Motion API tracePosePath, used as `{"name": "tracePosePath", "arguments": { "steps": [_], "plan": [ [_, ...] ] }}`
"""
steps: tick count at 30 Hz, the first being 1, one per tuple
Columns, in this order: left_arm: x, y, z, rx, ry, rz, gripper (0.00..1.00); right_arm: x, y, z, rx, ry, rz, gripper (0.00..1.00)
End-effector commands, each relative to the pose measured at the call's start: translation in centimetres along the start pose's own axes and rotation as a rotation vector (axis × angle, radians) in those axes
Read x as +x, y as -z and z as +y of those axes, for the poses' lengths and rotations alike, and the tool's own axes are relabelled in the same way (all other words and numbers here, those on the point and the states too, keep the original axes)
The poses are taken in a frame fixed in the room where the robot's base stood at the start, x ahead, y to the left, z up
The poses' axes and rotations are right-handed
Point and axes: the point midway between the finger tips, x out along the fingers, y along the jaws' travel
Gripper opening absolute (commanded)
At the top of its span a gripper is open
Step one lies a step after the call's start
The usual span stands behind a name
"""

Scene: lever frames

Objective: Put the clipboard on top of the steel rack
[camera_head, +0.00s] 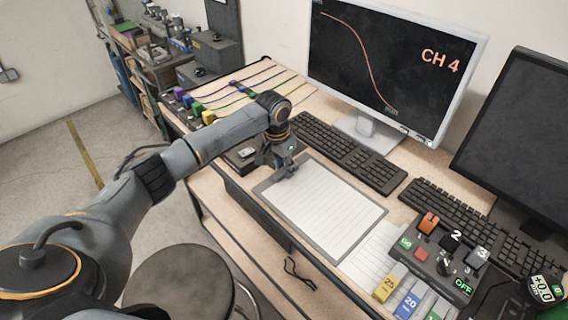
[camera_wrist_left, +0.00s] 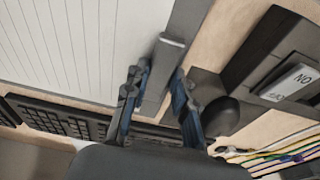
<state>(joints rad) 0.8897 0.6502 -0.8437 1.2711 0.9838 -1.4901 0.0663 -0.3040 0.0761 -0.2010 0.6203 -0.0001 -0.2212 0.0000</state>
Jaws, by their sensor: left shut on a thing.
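The clipboard (camera_head: 376,218), a grey board with lined white paper, is over the middle of the desk, in front of the keyboards. My left gripper (camera_head: 282,172) is at its upper-left end. In the left wrist view, the two fingers of my left gripper (camera_wrist_left: 157,100) are on either side of the clipboard's grey clip end (camera_wrist_left: 166,62), shut on it. I cannot tell whether the board touches the desk. A dark grey metal unit (camera_head: 212,50) stands beyond the desk's far left end; I cannot tell whether it is the steel rack. My right gripper is not in view.
A monitor (camera_head: 390,60) and two keyboards (camera_head: 350,152) line the back. A button panel (camera_head: 440,258) and coloured numbered blocks (camera_head: 388,288) are at right. A dark switch box (camera_head: 243,156) and coloured cables (camera_head: 235,95) are at left. A round stool (camera_head: 178,282) stands in front.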

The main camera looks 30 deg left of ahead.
Motion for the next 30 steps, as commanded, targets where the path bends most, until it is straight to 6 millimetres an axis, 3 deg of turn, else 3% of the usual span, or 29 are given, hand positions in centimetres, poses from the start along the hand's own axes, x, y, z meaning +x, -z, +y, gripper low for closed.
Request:
{"name": "tracePosePath", "arguments": {
  "steps": [4,5,8,20,30],
  "plan": [
    [0.1,0.0,0.0,0.001,0.001,0.0,0.0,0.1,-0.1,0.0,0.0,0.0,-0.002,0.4],
    [0.1,-0.1,0.0,0.002,0.002,-0.002,0.3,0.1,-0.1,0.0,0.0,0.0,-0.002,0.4],
    [0.1,-0.1,0.0,0.001,0.002,-0.002,0.48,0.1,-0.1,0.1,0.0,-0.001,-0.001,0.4],
    [-0.6,-0.1,-0.1,0.001,0.001,-0.001,0.48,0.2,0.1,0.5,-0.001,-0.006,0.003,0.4],
    [-7.1,0.1,-0.1,0.002,0.002,0.003,0.48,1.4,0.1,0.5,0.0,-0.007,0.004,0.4]
  ]
}}
